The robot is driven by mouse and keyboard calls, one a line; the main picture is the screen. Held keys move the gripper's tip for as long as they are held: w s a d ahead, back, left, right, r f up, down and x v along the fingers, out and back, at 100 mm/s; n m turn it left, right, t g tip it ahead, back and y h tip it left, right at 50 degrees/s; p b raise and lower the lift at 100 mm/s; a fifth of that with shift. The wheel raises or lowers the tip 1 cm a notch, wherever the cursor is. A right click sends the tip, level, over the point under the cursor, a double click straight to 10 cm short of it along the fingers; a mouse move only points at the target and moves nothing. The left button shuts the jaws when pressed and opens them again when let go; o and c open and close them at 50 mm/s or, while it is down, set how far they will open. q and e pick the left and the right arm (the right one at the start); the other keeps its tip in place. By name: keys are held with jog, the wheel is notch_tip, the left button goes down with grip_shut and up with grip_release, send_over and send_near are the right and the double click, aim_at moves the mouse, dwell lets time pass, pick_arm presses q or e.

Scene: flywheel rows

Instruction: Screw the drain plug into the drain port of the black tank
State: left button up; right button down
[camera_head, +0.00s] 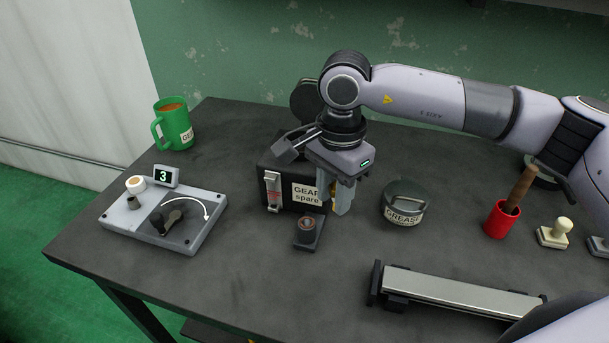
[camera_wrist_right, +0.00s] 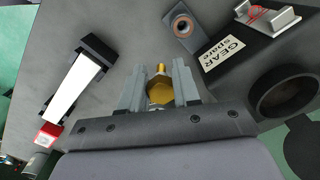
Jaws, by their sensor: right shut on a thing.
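The black tank (camera_head: 267,172) stands mid-table with a "GEAR spare" label and a gauge on its front; its label also shows in the wrist view (camera_wrist_right: 222,53). The drain port, a dark round boss with a copper-coloured ring (camera_head: 306,224), sits low in front of the tank; its opening also shows in the wrist view (camera_wrist_right: 183,27). My right gripper (camera_head: 340,203) points down beside the tank's right side, shut on the brass drain plug (camera_wrist_right: 160,91). The plug is apart from the port, to its right in the head view. My left gripper is out of view.
A grease tin (camera_head: 404,202) stands close right of the gripper. A long metal-topped fixture (camera_head: 465,291) lies at the front right. A red cup (camera_head: 502,220), green mug (camera_head: 176,125) and grey panel with display reading 3 (camera_head: 192,240) stand farther off.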

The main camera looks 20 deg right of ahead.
jog(key=w+a+r+m+b, duration=0.1)
jog(key=m, duration=0.4)
jog(key=w+a+r+m+b, duration=0.1)
jog(key=m, duration=0.5)
jog(key=w+a+r+m+b, duration=0.1)
jog(key=a+m, duration=0.1)
jog(key=m, duration=0.4)
jog(key=shift+a, duration=0.1)
notch_tip(320, 180, down, 6)
jog(key=b, duration=0.4)
jog(key=shift+r, duration=0.1)
jog(key=shift+b, duration=0.6)
dwell(1.0)
jog(key=shift+f+b, duration=1.2)
jog(key=shift+f, duration=0.35)
